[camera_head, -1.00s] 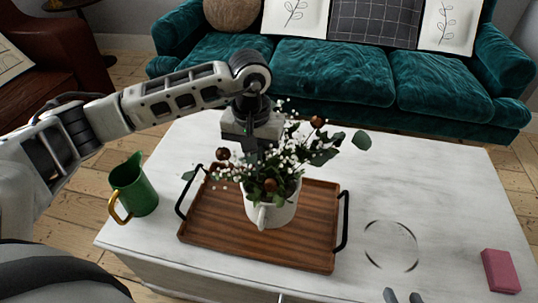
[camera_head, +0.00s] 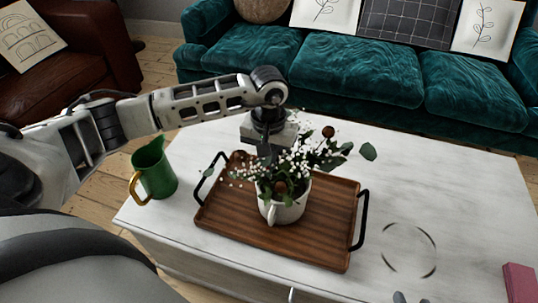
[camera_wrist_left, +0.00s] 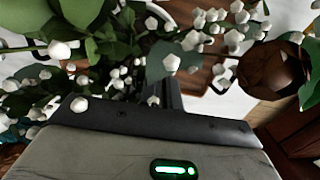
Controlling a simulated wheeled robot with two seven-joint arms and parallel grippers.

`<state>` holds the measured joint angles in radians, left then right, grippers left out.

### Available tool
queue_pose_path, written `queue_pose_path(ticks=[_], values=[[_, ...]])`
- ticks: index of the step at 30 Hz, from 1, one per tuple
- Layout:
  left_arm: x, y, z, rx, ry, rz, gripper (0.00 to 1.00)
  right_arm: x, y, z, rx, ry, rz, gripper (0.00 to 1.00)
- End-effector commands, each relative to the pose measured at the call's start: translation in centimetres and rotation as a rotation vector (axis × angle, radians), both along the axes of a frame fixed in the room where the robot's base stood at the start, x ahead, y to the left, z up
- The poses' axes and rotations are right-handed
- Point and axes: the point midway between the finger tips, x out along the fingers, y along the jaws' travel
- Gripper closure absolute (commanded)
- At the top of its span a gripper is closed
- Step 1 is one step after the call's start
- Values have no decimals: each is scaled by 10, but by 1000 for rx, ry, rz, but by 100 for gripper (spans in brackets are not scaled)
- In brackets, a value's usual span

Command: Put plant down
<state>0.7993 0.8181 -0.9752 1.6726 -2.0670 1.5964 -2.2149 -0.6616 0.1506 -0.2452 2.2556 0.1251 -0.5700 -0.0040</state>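The plant, a white mug-like pot (camera_head: 287,208) with green leaves, white blossoms and brown balls, is upright over the middle of a brown wooden tray (camera_head: 318,246) with black handles. It appears to rest on the tray. My left gripper (camera_head: 266,155) points down into the foliage above the pot. Leaves and blossoms hide its fingertips, so I cannot tell its grip. In the left wrist view, the blossoms (camera_wrist_left: 190,40) crowd around the dark fingers. My right gripper (camera_head: 411,298) barely shows at the bottom edge, its tips apart and empty.
A green pitcher (camera_head: 155,170) with a gold handle stands left of the tray on the white table (camera_head: 450,190). A pink block (camera_head: 520,284) lies at the right. A teal sofa (camera_head: 360,75) stands behind.

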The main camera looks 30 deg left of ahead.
Motion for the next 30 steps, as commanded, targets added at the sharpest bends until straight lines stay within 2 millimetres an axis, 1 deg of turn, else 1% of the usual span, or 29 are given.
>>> queue_pose_path(ticks=[1, 6, 7, 9, 17, 20, 23, 30], values=[[2, -1, 3, -4, -8, 0, 100, 0, 0, 0, 0, -1, 0, 64], [2, -1, 0, -3, -7, -1, 100, 0, 1, -4, 2, 5, 2, 64], [0, 0, -2, 0, 1, -1, 90, 0, 1, -5, 2, 5, 2, 64], [0, 0, -2, 0, 1, 0, 74, 1, 1, -5, 2, 6, 2, 64], [0, 0, -2, 0, 1, 0, 74, 1, 0, -5, -1, 6, 4, 64], [0, 0, 2, 0, 1, 0, 74, 1, 0, -1, -4, 3, 4, 64], [1, 0, 15, -1, -2, -1, 74, 1, -1, 3, -4, -8, 1, 64], [1, 0, 67, 2, -4, -2, 74, -4, -3, 11, -4, -16, -6, 64]])
